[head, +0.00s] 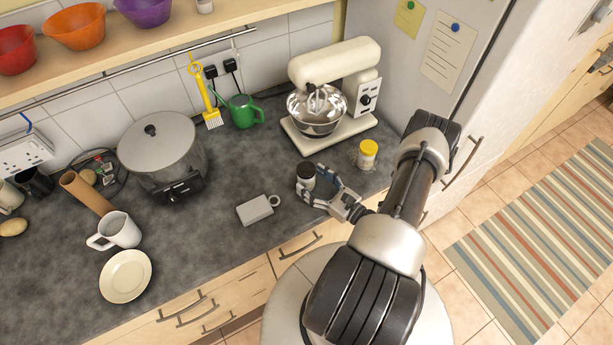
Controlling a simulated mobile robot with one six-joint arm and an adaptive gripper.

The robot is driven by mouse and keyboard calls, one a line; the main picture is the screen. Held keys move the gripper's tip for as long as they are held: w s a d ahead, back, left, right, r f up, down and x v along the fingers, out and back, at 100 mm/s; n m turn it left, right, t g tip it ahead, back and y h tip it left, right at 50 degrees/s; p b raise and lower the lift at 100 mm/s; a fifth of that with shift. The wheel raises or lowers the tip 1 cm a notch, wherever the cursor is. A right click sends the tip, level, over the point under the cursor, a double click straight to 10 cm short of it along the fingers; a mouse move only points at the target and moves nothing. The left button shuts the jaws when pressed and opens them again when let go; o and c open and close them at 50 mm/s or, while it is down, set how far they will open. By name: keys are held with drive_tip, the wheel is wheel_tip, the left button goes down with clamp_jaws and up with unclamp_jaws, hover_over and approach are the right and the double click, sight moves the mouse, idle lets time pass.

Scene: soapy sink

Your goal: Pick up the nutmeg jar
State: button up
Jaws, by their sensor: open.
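A second jar with a yellow lid (367,154) stands to the right, near the mixer. No label is readable, so I cannot tell for sure which one is the nutmeg jar.
A cream stand mixer (336,85) is behind, beside the fridge. A slow cooker (160,150), white mug (119,231) and plate (126,276) are farther left. The worktop's front edge is close.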

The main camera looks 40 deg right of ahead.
drive_tip(key=w, duration=0.3)
drive_tip(key=shift+w+a, duration=0.2)
drive_tip(key=shift+c, duration=0.2)
drive_tip(key=c, duration=1.2)
